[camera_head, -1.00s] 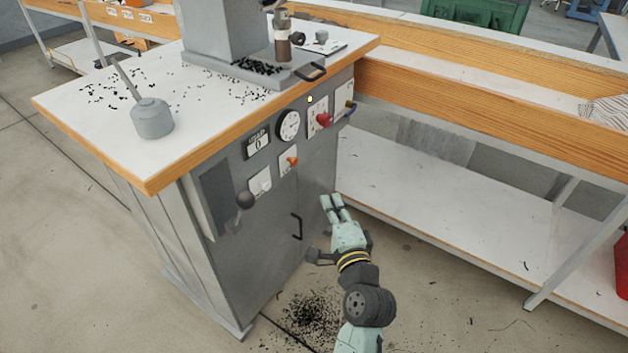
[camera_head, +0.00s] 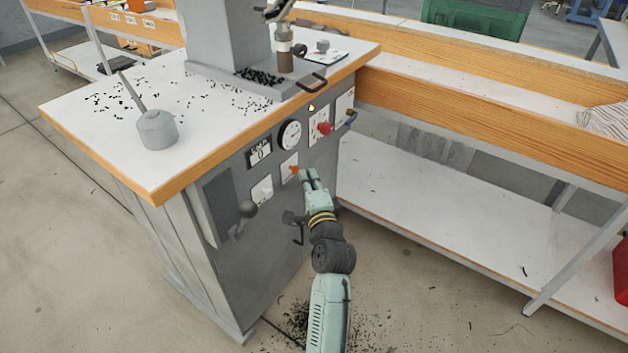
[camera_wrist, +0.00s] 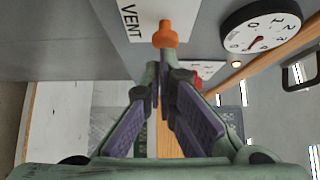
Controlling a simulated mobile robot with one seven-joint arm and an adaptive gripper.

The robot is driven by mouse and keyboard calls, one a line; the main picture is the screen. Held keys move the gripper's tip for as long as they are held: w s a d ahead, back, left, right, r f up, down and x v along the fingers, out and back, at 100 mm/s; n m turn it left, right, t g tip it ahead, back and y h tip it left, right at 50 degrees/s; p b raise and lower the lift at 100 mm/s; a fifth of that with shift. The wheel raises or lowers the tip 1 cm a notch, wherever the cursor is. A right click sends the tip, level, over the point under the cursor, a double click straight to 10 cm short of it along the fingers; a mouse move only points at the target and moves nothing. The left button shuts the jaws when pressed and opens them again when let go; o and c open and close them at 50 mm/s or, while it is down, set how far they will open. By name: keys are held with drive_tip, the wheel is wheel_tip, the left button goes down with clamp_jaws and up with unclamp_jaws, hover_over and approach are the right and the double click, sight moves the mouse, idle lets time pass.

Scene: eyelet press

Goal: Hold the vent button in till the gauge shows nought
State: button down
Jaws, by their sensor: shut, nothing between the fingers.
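The orange vent button (camera_head: 294,170) sits on a white plate on the machine's grey front. In the wrist view the button (camera_wrist: 166,36) stands out beside the word VENT. The round white gauge (camera_head: 290,134) is above it; in the wrist view the gauge (camera_wrist: 262,26) shows a red needle, but I cannot read its value surely. My gripper (camera_head: 308,174) is shut and empty, its fingertips close to the button. In the wrist view the fingertips (camera_wrist: 160,76) appear just short of the button; I cannot tell whether they touch it.
A counter (camera_head: 259,152) reads 0. A red knob (camera_head: 324,128) and blue-handled lever (camera_head: 349,119) are to the right, a black-knobbed lever (camera_head: 248,209) lower left. A small yellow lamp (camera_head: 311,107) is near the wooden edge. A bench (camera_head: 450,105) stands at right.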

drive_tip(key=shift+w+a+p, duration=0.7)
drive_tip(key=shift+a+p, duration=0.2)
drive_tip(key=shift+a, duration=0.45)
idle(2.0)
drive_tip(key=d+v, duration=0.1)
drive_tip(key=v, duration=0.6)
drive_tip(key=shift+s, duration=0.3)
drive_tip(key=shift+d, duration=0.1)
